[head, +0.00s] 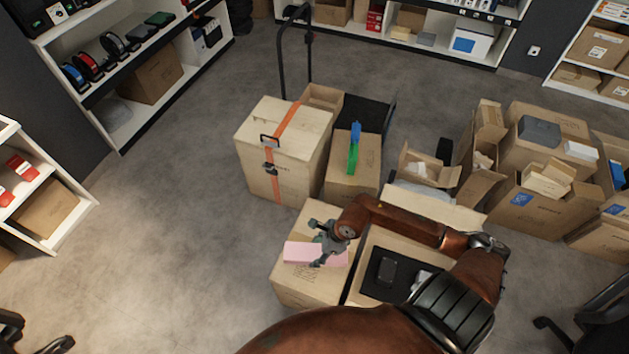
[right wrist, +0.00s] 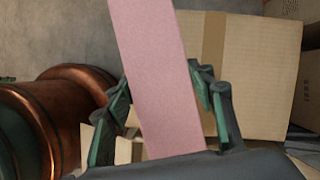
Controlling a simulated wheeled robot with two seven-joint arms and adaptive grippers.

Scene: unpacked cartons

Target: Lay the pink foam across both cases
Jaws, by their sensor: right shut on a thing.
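The pink foam (head: 301,252) is a flat, long block. My right gripper (head: 325,245) is shut on it and holds it over a closed carton (head: 308,282) at the lower middle of the head view. I cannot tell the gap between foam and carton. In the right wrist view the foam (right wrist: 160,75) runs between the fingers (right wrist: 168,95). A narrow blue piece (head: 356,131) and a green piece (head: 353,159) stand in line on another carton (head: 352,184). I cannot tell whether these are the two cases. My left gripper is not in view.
A wooden crate (head: 270,150) with an orange strap stands behind the foam. A black tray (head: 377,288) with a dark device lies right of my gripper. Piled open cartons (head: 540,207) fill the right. Shelves (head: 120,85) line the left; the left floor is clear.

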